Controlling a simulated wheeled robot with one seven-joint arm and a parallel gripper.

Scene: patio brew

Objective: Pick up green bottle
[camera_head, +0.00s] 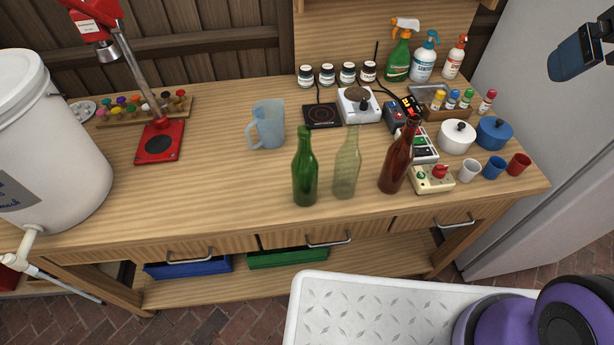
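The green bottle (305,170) stands upright near the front edge of the wooden workbench. It is dark green glass with a long neck. A clear, pale bottle (346,168) stands just right of it, and a brown bottle (396,162) is further right. A dark blue and grey piece (582,53) at the upper right edge seems to be part of my arm. My gripper's fingertips are not in view.
A blue-grey pitcher (268,125) stands behind and left of the green bottle. A red bottle capper (160,139) and white bucket (45,150) are left. Electronics, pots (457,136) and cups (494,167) crowd the right. The bench left of the bottle is clear.

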